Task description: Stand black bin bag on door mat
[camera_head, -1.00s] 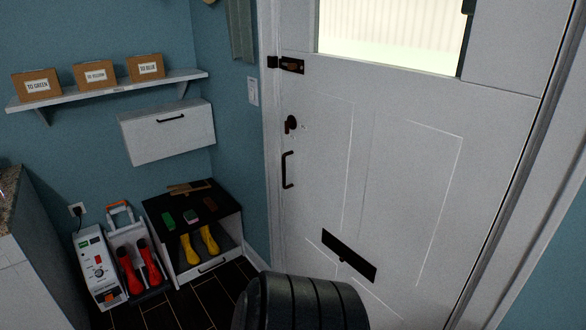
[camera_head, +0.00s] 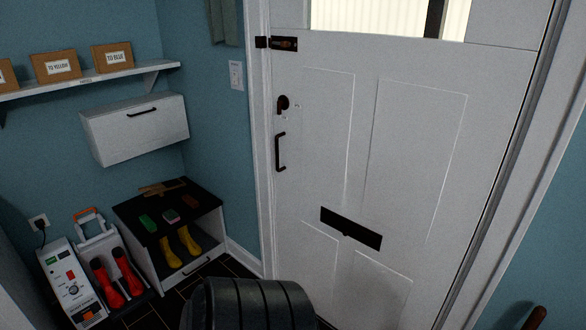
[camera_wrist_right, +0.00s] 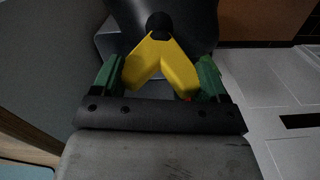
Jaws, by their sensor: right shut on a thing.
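In the right wrist view, my right gripper (camera_wrist_right: 160,75) has green fingers on both sides of a yellow V-shaped tie. The tie meets a dark knot at the top of the black bin bag (camera_wrist_right: 195,22). The gripper is shut on the bag at this tie, and the bag fills the top middle of that view. Most of the bag is cut off by the frame. I cannot see the door mat in either view. My left gripper is not in view.
A white door (camera_head: 330,150) stands ahead. At left are a low cabinet (camera_head: 200,255) holding yellow boots (camera_head: 180,245), a rack with red boots (camera_head: 115,275), and a white machine (camera_head: 70,285). A dark ribbed shape (camera_head: 250,308) at the bottom hides the floor before the door.

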